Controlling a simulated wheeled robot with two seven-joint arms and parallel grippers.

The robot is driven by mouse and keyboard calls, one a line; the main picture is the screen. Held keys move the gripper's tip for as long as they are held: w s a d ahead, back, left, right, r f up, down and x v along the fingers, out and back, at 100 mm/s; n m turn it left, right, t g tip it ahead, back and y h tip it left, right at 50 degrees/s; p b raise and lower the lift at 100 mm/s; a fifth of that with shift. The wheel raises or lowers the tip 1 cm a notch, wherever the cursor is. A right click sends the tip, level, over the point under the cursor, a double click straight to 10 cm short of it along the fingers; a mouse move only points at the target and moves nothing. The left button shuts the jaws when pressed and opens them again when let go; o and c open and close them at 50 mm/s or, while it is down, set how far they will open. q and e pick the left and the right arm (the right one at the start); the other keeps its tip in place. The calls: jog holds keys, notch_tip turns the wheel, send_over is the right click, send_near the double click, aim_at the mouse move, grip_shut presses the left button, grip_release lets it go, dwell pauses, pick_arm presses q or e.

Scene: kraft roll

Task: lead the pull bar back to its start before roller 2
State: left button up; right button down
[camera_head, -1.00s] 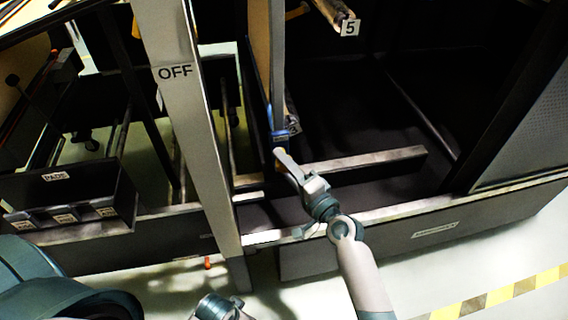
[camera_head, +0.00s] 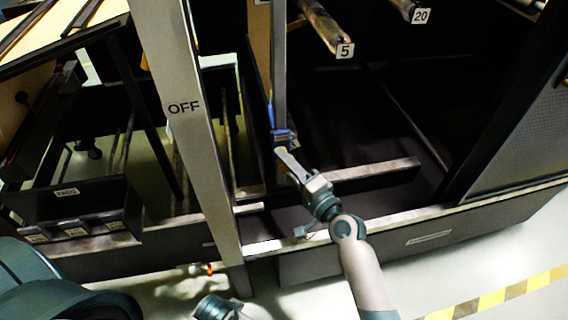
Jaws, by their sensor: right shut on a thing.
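My right gripper (camera_head: 284,148) is at the centre of the view, its arm coming up from the bottom right. It is shut at a blue grip (camera_head: 284,136) on the lower end of an upright grey bar (camera_head: 279,75), which I take to be the pull bar. The fingers cover part of the grip. The bar runs up out of the top of the view. No label reading 2 can be read, so I cannot pick out roller 2. My left gripper's fingers are not in view.
A roller labelled 5 (camera_head: 326,25) and one labelled 20 (camera_head: 405,7) jut in at the top. A low beam (camera_head: 370,170) lies behind my right wrist.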

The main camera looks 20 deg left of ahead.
jog(key=w+d+r+p, duration=0.1)
jog(key=r+p, duration=1.5)
jog(key=r, duration=0.3)
jog(key=w+d+r+p, duration=0.1)
jog(key=d+r+p, duration=0.1)
jog(key=r+p, duration=1.5)
notch_tip(320, 180, up, 2)
jog(key=shift+w+d+r, duration=0.15)
jog(key=shift+d+r, duration=0.1)
jog(key=shift+d, duration=0.05)
jog(key=a+r+p, duration=0.1)
jog(key=s+a+r+p, duration=0.1)
jog(key=p, duration=0.1)
jog(key=s+a+r+p, duration=0.1)
jog(key=r+p, duration=0.1)
jog(key=shift+a, duration=0.1)
jog(key=shift+s, duration=0.1)
